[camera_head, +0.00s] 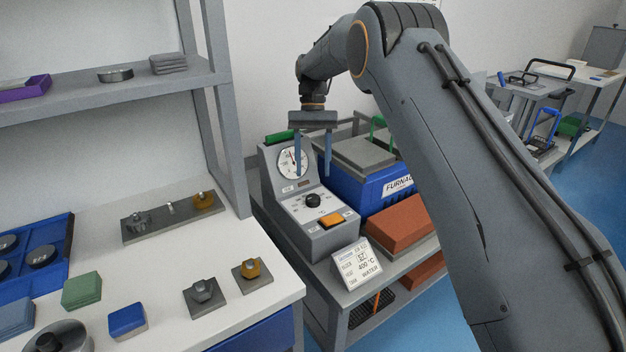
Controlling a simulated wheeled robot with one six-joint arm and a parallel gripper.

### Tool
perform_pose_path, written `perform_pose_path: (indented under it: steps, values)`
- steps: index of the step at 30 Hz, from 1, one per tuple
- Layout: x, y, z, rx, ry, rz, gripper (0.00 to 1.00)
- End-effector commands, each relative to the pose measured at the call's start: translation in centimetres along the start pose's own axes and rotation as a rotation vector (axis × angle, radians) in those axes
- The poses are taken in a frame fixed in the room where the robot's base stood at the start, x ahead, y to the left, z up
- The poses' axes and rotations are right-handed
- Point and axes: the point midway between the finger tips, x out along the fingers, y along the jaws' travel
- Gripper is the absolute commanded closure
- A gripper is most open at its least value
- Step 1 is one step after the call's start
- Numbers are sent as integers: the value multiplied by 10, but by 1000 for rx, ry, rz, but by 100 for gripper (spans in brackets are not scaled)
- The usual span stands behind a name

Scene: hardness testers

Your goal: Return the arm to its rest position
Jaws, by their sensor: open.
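My gripper (312,158) hangs from my raised, bent arm near the middle of the view, pointing down. Its two blue-grey fingers are apart, with nothing visible between them. It appears in front of a grey control box (309,200) with a round dial gauge (291,163), a black knob and an orange button. I cannot tell how far the fingers are from the box. My arm covers much of the right half of the view.
A blue furnace (375,190) and orange-brown blocks (396,222) sit right of the control box. A card (357,264) stands in front. A white bench (248,306) at left holds a blue tray (62,236) and hex pieces. A grey shelf (110,85) rises above it.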

Motion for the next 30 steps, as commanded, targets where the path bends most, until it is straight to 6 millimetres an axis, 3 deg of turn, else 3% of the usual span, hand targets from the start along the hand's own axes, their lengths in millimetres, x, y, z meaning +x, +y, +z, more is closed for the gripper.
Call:
perform_pose_path:
  steps: [12, 17, 23, 30]
  values:
    - [-7, 0, 0, 0, 0, 0, 49]
    - [-12, 12, 10, 6, 18, -5, 49]
    - [-17, 54, 51, 19, 83, -19, 49]
    - [-5, 109, 124, 29, 177, -27, 49]
